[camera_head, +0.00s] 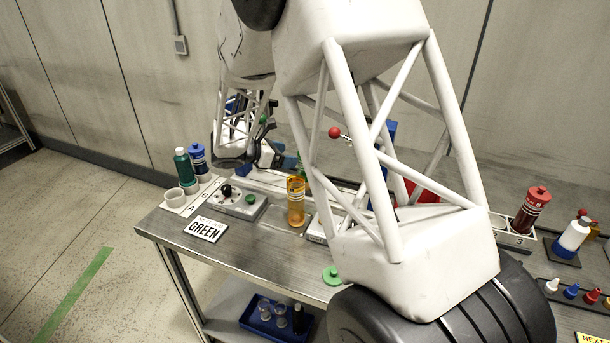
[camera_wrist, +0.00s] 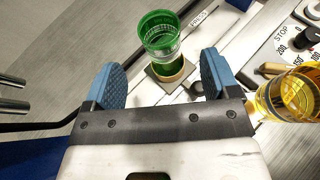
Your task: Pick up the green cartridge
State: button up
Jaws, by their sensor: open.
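A green see-through cartridge (camera_wrist: 160,38) with an open top stands on a dark square pad in the wrist view. It is centred between the two blue fingers, beyond their tips, and I see no contact. My gripper (camera_wrist: 163,76) is open and empty. In the head view, a small patch of green (camera_head: 302,166) shows behind the amber cartridge, mostly hidden by my arm; I cannot tell if it is the same cartridge. A dark green capped bottle (camera_head: 184,168) stands at the table's left end.
The amber cartridge (camera_head: 296,205) stands close to the right finger (camera_wrist: 290,98). A GREEN sign (camera_head: 206,229) and green lid (camera_head: 332,275) lie in front.

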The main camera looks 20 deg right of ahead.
jog(key=shift+x, duration=1.25)
jog(key=shift+d, duration=0.1)
jog(key=shift+x, duration=2.5)
jog(key=c, duration=1.2)
jog(key=shift+r, duration=0.25)
